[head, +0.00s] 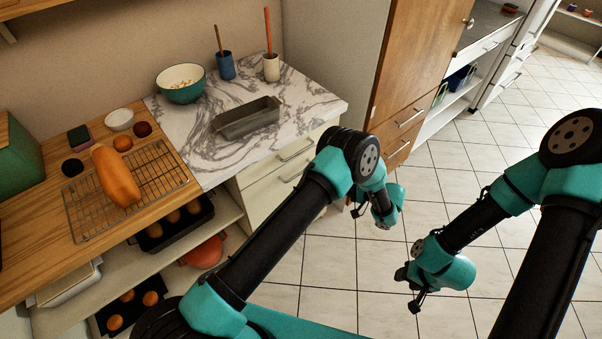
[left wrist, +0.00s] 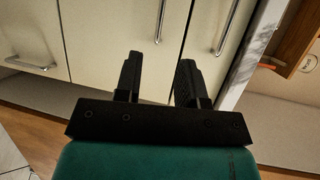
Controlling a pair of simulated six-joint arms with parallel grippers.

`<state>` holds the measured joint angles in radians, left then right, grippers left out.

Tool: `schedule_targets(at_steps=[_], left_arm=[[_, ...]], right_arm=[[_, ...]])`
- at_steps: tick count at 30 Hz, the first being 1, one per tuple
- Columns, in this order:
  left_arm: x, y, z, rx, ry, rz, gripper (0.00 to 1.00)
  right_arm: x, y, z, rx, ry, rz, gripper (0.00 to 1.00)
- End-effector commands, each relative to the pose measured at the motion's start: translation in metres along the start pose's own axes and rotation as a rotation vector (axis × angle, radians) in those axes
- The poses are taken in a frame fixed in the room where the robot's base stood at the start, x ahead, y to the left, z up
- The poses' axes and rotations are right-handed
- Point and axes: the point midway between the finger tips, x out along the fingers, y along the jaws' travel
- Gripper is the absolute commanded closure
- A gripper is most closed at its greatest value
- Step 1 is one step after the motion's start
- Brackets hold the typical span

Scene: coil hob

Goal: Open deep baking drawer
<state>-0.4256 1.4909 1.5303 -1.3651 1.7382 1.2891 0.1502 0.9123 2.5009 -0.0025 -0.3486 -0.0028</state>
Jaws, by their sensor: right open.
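Cream drawer fronts (head: 268,197) with bar handles sit under the marble counter in the head view. The drawers look shut. I cannot tell which one is the deep baking drawer. My left gripper (head: 357,208) is in front of and right of these fronts, partly hidden by its own arm. In the left wrist view its two fingers (left wrist: 158,80) are apart with nothing between them. A bar handle (left wrist: 160,20) lies beyond the fingertips, apart from them, and another handle (left wrist: 30,65) shows at left. My right gripper (head: 408,287) is open and empty over the tiled floor.
A grey loaf tin (head: 247,118), a teal bowl (head: 181,83) and utensil pots stand on the marble counter (head: 310,97). Bread lies on a wire rack (head: 160,172) at left, above open shelves with trays. Tiled floor (head: 325,265) is clear before the drawers.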

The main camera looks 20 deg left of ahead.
Motion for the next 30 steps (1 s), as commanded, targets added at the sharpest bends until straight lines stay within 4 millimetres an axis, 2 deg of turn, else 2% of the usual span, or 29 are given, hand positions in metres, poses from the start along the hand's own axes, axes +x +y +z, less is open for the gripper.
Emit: schedule_targets(at_steps=[11,16,20,30], left_arm=[[-0.002,-0.002,-0.002,-0.012,0.006,-0.014,0.63],[0.006,-0.002,-0.002,-0.010,0.004,-0.014,0.63],[0.022,-0.002,-0.002,-0.009,0.002,-0.013,0.63],[0.078,-0.003,-0.002,-0.010,0.002,-0.012,0.63]], right_arm=[[0.000,0.000,0.000,0.000,0.000,0.000,0.53],[0.000,0.000,0.000,0.000,0.000,0.000,0.53],[0.000,0.000,0.000,0.000,0.000,0.000,0.53],[0.000,0.000,0.000,0.000,0.000,0.000,0.53]])
